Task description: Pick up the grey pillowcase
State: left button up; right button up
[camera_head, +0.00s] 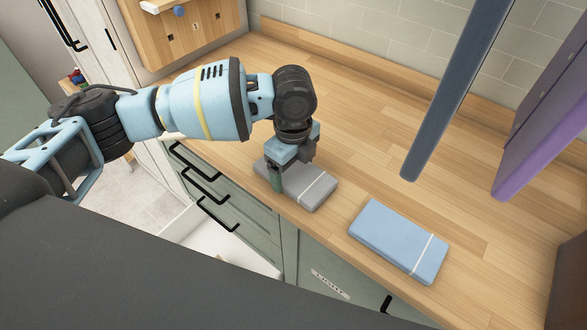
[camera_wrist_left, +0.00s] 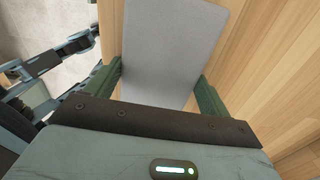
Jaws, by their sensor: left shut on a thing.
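The grey pillowcase (camera_head: 309,190) is a flat folded bundle with a white band, lying on the wooden counter near its front edge. My left gripper (camera_head: 290,178) points down over its left end, with a finger at its near side. In the left wrist view the grey pillowcase (camera_wrist_left: 172,50) lies between the two fingers of the left gripper (camera_wrist_left: 160,85), which is shut on it across its width. The bundle appears to be still at counter level. My right gripper is not in view.
A blue folded bundle (camera_head: 400,240) with a white band lies to the right on the counter (camera_head: 350,130). An open drawer (camera_head: 225,240) is below the front edge at left. A dark blue bar (camera_head: 455,90) and a purple object (camera_head: 545,125) are at the right.

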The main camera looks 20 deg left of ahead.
aim_at(294, 171)
pick_arm(q)
jog(key=shift+r, duration=0.6)
notch_tip(294, 171, up, 2)
jog(key=shift+r, duration=0.25)
jog(key=s+a+r+p, duration=0.1)
jog(key=s+a, duration=0.7)
jog(key=s, duration=0.5)
jog(key=shift+s, duration=0.4)
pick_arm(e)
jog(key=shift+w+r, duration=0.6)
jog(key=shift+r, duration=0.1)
pick_arm(q)
jog(key=shift+r, duration=0.1)
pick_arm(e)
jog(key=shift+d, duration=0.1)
